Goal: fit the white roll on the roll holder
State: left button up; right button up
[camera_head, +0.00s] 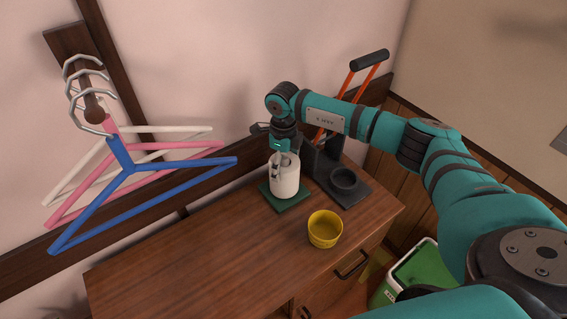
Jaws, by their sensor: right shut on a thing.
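The white roll (285,185) stands upright over the flat green square base (305,198) on the wooden cabinet. This base looks like the roll holder; any post on it is hidden by the roll. My right gripper (283,163) comes down from above and is shut on the upper part of the roll. From this angle I cannot tell whether the roll's bottom rests on the base or is slightly above it. My left gripper is not in view.
A black stand (357,191) with a round ring is right of the roll. A yellow bowl (325,231) sits in front. Blue (150,170), pink and white hangers hang from a wall hook at the left. The cabinet top (190,262) is clear at the left.

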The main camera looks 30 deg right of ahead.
jog(key=shift+f+b, duration=0.4)
jog(key=shift+f, duration=0.1)
jog(key=o, duration=1.5)
jog(key=shift+r, duration=0.1)
notch_tip(320, 180, up, 12)
jog(key=shift+f, duration=0.1)
